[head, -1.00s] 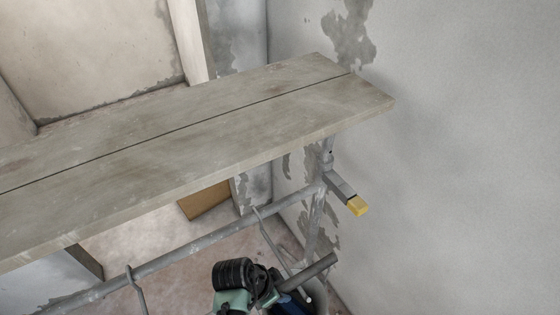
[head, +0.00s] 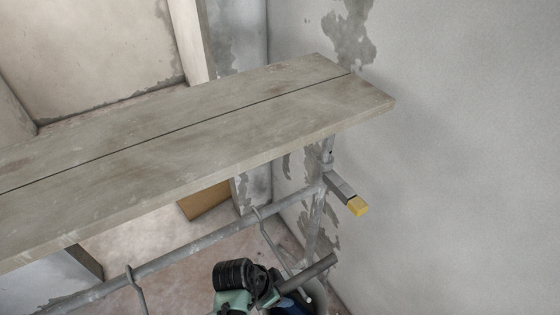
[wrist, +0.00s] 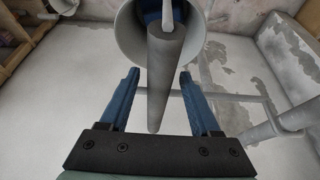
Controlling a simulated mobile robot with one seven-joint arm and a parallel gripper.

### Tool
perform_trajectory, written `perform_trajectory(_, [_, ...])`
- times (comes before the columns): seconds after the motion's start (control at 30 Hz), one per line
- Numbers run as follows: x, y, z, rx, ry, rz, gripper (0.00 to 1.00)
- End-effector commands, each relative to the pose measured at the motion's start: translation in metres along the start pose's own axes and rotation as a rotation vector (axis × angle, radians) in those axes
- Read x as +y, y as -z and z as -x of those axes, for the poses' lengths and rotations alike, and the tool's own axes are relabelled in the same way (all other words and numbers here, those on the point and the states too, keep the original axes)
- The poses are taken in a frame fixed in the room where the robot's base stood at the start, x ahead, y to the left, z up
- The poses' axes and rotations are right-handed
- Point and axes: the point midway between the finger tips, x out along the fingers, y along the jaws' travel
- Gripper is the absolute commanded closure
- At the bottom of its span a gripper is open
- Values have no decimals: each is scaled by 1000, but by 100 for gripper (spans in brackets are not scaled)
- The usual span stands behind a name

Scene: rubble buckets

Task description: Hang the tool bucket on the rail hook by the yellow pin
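My gripper (wrist: 160,76) has two blue fingers standing apart on either side of a grey cylindrical grip (wrist: 165,60) in the wrist view. A small gap shows at the left finger; contact at the right one is unclear. The pale tool bucket (wrist: 128,42) lies beyond the grip, its round mouth showing something blue inside. In the head view my arm hides most of the bucket, and the grip (head: 320,267) sticks out to the right. The yellow pin (head: 357,206) sits by the rail's right end. The nearer rail hook (head: 263,232) hangs left of it.
The scaffold rail (head: 190,241) runs below a wide plank platform (head: 200,130). Another hook (head: 135,287) hangs farther left. A plastered wall (head: 470,170) closes the right side. The wrist view shows a pipe (wrist: 300,116) at right and another pale round object (wrist: 64,5) at upper left.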

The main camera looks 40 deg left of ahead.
Motion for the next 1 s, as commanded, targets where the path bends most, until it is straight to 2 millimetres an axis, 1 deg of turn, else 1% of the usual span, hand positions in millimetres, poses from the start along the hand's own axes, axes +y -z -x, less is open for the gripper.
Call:
perform_trajectory(0.3, [1, -2, 0, -3, -3, 1, 30])
perform_trajectory(0.37, [1, -1, 2, -3, -2, 1, 30])
perform_trajectory(0.47, [0, -1, 11, -1, -1, 1, 30])
perform_trajectory(0.57, [0, -1, 27, -1, 1, 1, 30])
perform_trajectory(0.8, [0, 0, 80, 1, 3, 0, 30])
perform_trajectory(0.9, [0, 0, 100, 1, 2, 0, 30])
perform_trajectory(1.0, [-1, 0, 114, 1, 2, 1, 30])
